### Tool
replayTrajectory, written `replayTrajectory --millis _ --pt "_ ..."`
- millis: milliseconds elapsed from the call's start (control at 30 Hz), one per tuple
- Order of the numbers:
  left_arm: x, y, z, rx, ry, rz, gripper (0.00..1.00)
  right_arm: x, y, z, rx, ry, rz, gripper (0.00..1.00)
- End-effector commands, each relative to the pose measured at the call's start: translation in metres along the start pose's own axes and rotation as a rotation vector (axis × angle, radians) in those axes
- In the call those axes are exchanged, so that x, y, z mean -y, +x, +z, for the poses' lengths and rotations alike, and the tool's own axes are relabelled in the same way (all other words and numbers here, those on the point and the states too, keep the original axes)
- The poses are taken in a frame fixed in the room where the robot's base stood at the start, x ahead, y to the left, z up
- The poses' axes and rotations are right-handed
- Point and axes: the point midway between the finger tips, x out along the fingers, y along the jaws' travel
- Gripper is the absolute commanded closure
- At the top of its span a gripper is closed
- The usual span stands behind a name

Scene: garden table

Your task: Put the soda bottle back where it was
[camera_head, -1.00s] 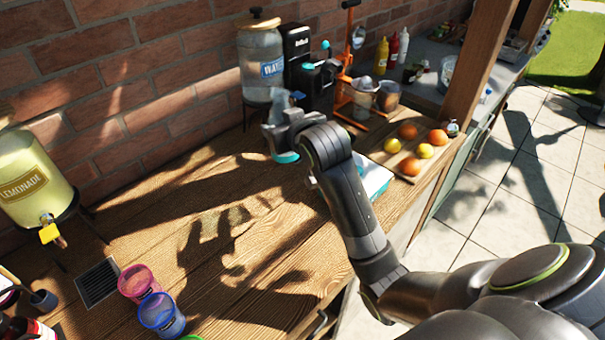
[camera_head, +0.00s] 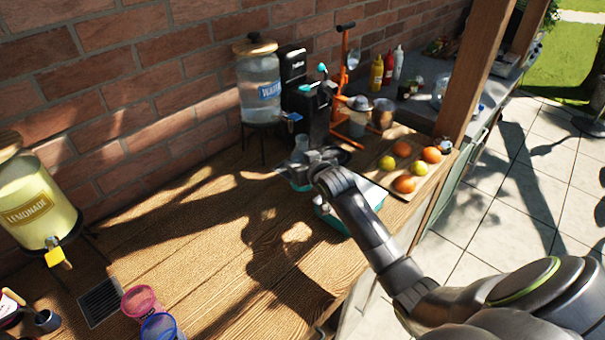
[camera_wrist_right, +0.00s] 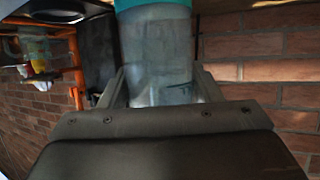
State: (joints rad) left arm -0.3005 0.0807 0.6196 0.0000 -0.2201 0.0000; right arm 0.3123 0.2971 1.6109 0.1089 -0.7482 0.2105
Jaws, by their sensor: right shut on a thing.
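The soda bottle is a translucent, pale blue-grey bottle with a teal end. My right gripper (camera_head: 308,163) is shut around its middle. In the head view its pale upper part (camera_head: 301,143) shows above the gripper and its teal end below. In the right wrist view the bottle (camera_wrist_right: 158,50) stands between the two fingers, teal end at the picture top. The black soda maker (camera_head: 294,68) with a teal button stands just behind the gripper. Whether the bottle touches the table or the machine's base is hidden. My left gripper is not in view.
A water dispenser (camera_head: 259,88) stands left of the soda maker, against the brick wall. An orange juicer (camera_head: 342,65) and a fruit board (camera_head: 383,178) are to the right. A teal-and-white box (camera_head: 372,194) lies beside my arm.

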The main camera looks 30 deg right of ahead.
Motion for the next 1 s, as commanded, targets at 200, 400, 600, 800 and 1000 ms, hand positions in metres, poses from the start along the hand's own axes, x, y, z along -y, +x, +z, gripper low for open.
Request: replayTrajectory --millis 200,400,600,800,1000 --pt "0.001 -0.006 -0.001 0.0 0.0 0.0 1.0 0.0 0.009 0.021 0.0 0.0 0.001 0.8" --pt "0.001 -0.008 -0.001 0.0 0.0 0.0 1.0 0.0 0.015 0.036 -0.004 -0.001 0.0 0.8" --pt "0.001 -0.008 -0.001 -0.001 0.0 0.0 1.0 0.0 0.015 0.036 -0.005 -0.002 0.0 0.8" --pt "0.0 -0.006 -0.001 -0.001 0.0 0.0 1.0 0.0 0.017 0.042 -0.001 -0.001 0.0 0.41" --pt "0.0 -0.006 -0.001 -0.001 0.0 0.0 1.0 0.0 0.017 0.041 -0.001 -0.001 0.0 0.2"
